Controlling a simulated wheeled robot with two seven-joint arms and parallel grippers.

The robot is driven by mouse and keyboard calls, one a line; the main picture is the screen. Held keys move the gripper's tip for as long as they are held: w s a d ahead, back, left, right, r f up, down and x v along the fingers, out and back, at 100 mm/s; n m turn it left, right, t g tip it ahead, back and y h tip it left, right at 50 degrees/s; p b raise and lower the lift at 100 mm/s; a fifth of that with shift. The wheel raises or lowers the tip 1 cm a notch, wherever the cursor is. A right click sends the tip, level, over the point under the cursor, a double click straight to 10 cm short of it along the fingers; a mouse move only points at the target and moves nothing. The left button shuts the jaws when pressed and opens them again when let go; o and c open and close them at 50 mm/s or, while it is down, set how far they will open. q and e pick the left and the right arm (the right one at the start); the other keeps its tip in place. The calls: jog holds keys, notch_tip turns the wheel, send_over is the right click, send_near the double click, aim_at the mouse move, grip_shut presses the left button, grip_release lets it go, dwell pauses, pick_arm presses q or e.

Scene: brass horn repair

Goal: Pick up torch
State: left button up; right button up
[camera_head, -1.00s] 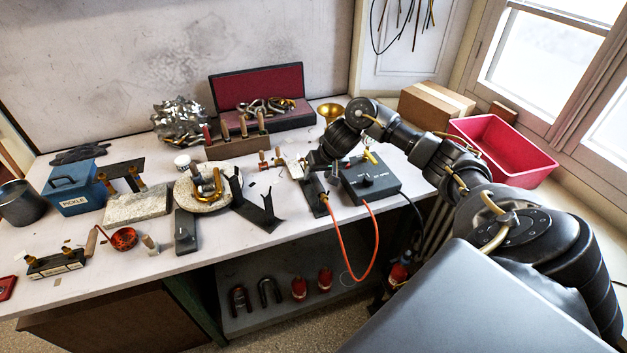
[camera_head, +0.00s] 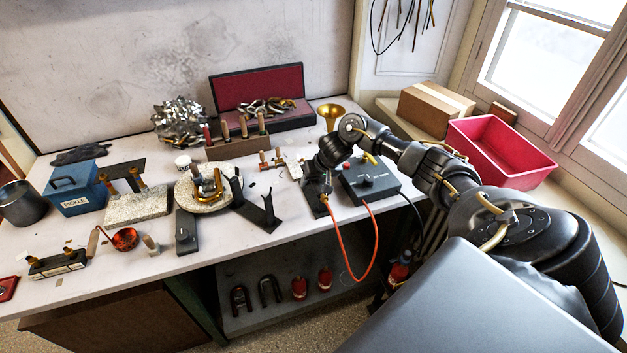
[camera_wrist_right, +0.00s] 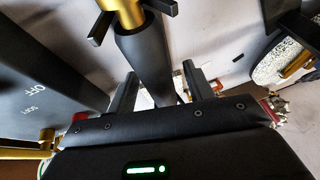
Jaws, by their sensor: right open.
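The torch (camera_wrist_right: 147,62) shows in the right wrist view as a dark tapered handle with a brass collar at the top of the picture. My right gripper (camera_wrist_right: 158,84) is open, with one finger on each side of the handle. I cannot tell whether either finger touches it. In the head view my right gripper (camera_head: 316,178) is low over the black stand (camera_head: 312,206) and hides most of the torch. The orange hose (camera_head: 375,238) runs from there over the bench's front edge. My left gripper is not in view.
A dark control box (camera_head: 368,186) with a knob stands close to the right of the gripper. A black V-shaped rest (camera_head: 262,217) and a round soldering pad (camera_head: 222,200) lie to the left. A brass bell (camera_head: 330,112) stands behind. A red bin (camera_head: 500,150) is at the right.

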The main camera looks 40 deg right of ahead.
jog(key=shift+f, duration=0.15)
dwell(0.3)
jog(key=c, duration=1.1)
jog(key=shift+o, duration=0.2)
